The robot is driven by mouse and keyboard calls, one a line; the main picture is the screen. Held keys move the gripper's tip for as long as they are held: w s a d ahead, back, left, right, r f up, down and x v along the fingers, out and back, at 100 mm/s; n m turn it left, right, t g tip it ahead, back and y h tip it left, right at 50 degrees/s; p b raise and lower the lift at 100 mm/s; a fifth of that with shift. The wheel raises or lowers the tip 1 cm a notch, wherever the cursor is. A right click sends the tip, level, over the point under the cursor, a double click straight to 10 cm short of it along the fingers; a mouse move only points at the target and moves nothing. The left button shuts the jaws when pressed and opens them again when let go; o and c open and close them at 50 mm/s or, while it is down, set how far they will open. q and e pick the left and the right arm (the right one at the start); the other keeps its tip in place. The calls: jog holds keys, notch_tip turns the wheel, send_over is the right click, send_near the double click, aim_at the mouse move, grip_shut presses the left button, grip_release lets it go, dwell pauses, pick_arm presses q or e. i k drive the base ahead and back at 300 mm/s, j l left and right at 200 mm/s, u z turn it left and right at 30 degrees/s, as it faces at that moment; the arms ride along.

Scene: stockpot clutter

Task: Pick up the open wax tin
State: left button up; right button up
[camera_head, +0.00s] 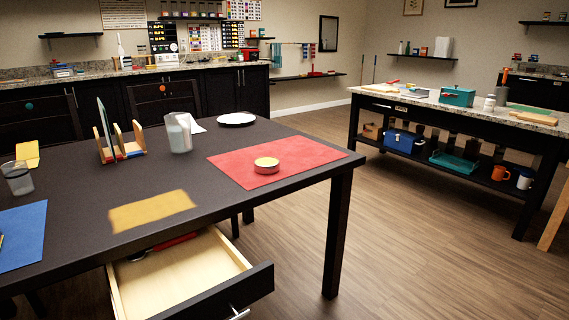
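The open wax tin (266,165) is a small, round, shallow tin with a pale yellow top surface and a gold-coloured side. It stands upright on the red mat (310,158) near the right end of the dark table. Nothing touches it from above, and the mat around it is bare. Neither of my grippers shows in the head view.
An open drawer (180,275) juts out below the table's front edge. A wooden rack (122,146), a translucent pitcher (179,133), a white plate (236,119), a grey cup (18,178) and a blue mat (22,236) are on the table.

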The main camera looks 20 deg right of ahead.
aim_at(263, 165)
jog(key=i+l, duration=0.1)
jog(key=l, duration=0.3)
jog(key=l+z, duration=0.1)
jog(key=l, duration=0.3)
jog(key=i+l, duration=0.15)
jog(key=l, duration=0.2)
jog(key=i+l+z, duration=0.1)
jog(key=l, duration=0.3)
jog(key=i+l, duration=0.1)
jog(key=l, duration=0.25)
jog(key=i+l+z, duration=0.1)
jog(key=l, duration=0.3)
